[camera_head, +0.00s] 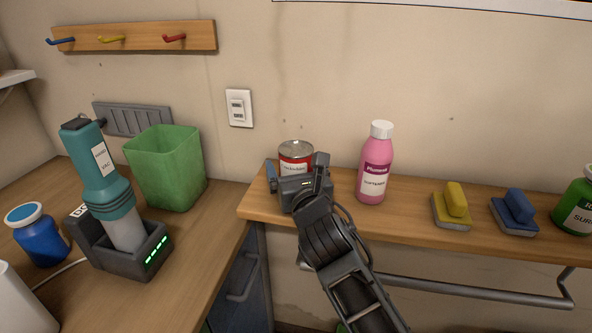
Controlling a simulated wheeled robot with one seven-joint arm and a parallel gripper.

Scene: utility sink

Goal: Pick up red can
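The red can (297,153) stands upright on the wooden shelf near its left end, with a silver lid and a pale label band. My gripper (296,176) is in front of it, with one finger to the left of the can and one to the right. The fingers are spread apart. The gripper hides the lower part of the can, and I cannot tell whether the fingers touch it.
A pink bottle (376,165) stands right of the can. Yellow (453,207) and blue (515,213) brushes and a green bottle (580,205) are further right. A green bin (168,170) and hand vacuum (105,180) stand on the left counter.

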